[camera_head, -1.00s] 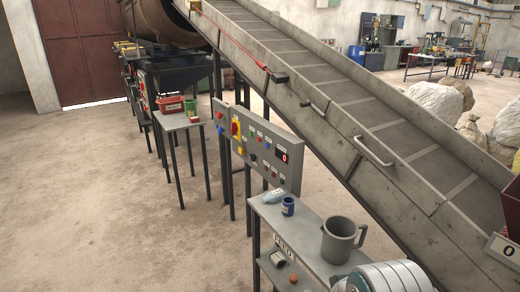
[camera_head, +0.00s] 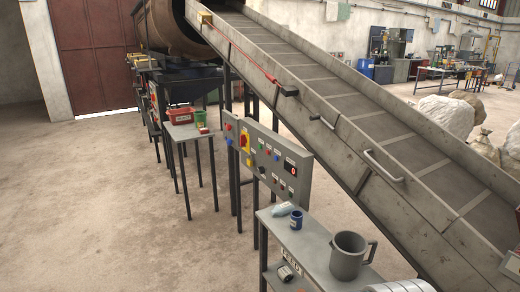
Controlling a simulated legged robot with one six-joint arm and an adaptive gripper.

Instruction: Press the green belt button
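The grey control panel (camera_head: 301,187) stands on dark legs left of the conveyor, in the middle of the view. It carries several small coloured buttons and lamps, a red and yellow rotary switch (camera_head: 244,141), and a dark display near its right end. Small green spots show among the controls right of the switch. They are too small to tell which is the belt button, and the labels cannot be read. My gripper is not in view, and nothing is seen touching the panel.
The inclined conveyor (camera_head: 370,122) runs behind the panel up to the rusty drum (camera_head: 168,28). In front stands a grey bench with a jug (camera_head: 349,257) and a blue cup (camera_head: 296,220). A small table holds a red bin (camera_head: 182,115). Floor at left is open.

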